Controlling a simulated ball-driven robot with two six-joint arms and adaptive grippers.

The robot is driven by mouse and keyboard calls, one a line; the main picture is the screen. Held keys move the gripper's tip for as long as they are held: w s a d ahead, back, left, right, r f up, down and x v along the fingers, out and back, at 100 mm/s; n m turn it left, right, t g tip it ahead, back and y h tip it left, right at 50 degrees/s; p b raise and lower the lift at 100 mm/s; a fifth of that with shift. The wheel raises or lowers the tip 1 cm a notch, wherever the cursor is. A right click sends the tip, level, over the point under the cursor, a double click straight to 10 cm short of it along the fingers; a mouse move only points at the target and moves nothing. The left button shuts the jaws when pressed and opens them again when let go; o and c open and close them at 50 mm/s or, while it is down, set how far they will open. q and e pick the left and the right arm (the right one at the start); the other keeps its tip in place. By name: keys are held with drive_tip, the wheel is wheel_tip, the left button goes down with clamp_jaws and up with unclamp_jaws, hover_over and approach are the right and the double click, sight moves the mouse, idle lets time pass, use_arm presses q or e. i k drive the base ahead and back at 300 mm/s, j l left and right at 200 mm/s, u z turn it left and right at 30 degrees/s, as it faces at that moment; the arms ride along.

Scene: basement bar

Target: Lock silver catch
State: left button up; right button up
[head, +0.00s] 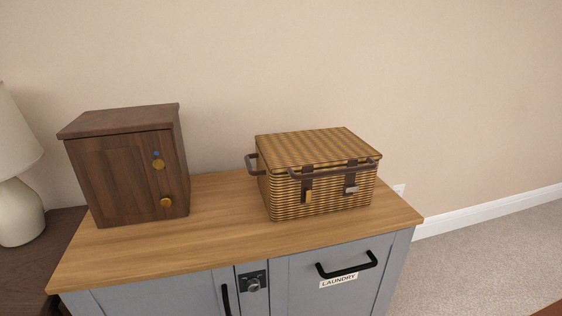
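A wicker basket (318,172) with a shut lid stands on the right half of the wooden top. Two dark straps hang down its front. The right strap ends at a small silver catch (351,189); the left strap ends at a gold-coloured catch (309,196). The silver catch is too small to tell whether it is locked. Neither of my grippers is in the head view.
The basket stands on a grey cabinet's wooden top (222,215). A dark wooden box (125,175) with two gold knobs stands left. A drawer labelled laundry has a black handle (346,266). A lamp (15,170) stands far left; carpet lies right.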

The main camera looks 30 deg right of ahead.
sight(350, 188)
drive_tip(key=z, duration=1.35)
